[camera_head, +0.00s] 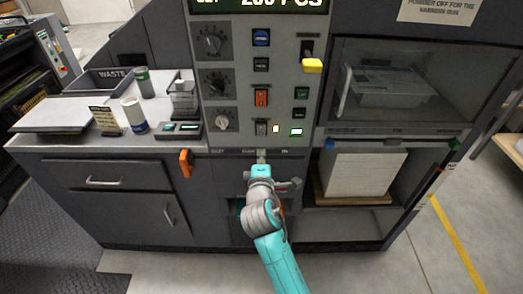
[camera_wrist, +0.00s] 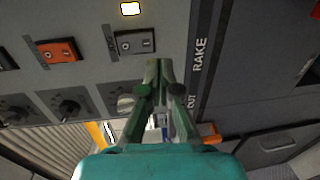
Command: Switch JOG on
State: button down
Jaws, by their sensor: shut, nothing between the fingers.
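A dark grey rocker switch (camera_head: 262,128) sits low on the control panel, below the orange rocker; it is probably JOG, but I cannot read its small label. In the wrist view this rocker (camera_wrist: 135,42) lies just up and left of my fingertips. I cannot tell which way it is tipped. A small lit window (camera_head: 276,128) is beside it; it also shows in the wrist view (camera_wrist: 130,8). My gripper (camera_wrist: 158,66) is shut and empty. In the head view my gripper (camera_head: 262,156) is just below the rocker, at the panel's lower edge; contact is not visible.
The orange rocker (camera_head: 261,97) is above, and the knobs (camera_head: 222,120) are to the left. An orange handle (camera_head: 186,163) juts out at left. A yellow-capped lever (camera_head: 312,66) is at upper right. A paper stack (camera_head: 358,172) stands in the open bay at right.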

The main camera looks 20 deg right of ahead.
jog(key=s+a+f, duration=0.1)
jog(key=s+a, duration=0.1)
jog(key=s, duration=0.5)
jog(key=shift+a, duration=0.15)
dwell(0.3)
jog(key=s+d+f+m+y, duration=0.15)
jog(key=s+f, duration=0.25)
jog(key=s, duration=0.4)
jog(key=s+a+f+m+g+y, duration=0.1)
jog(key=s+f+m+y, duration=0.1)
jog(key=s+f, duration=0.4)
jog(key=s+d+f+m+y, duration=0.1)
jog(key=s+f+y, duration=0.15)
jog(key=s, duration=0.65)
jog(key=s+r+m, duration=0.3)
jog(key=s+m, duration=0.2)
jog(key=s, duration=0.5)
jog(key=s+d+r+m, duration=0.1)
jog(key=s+r+m, duration=0.2)
jog(key=s, duration=0.8)
jog(key=shift+s+d+m+h, duration=0.2)
jog(key=shift+s+m+h, duration=0.15)
jog(key=shift+m, duration=0.6)
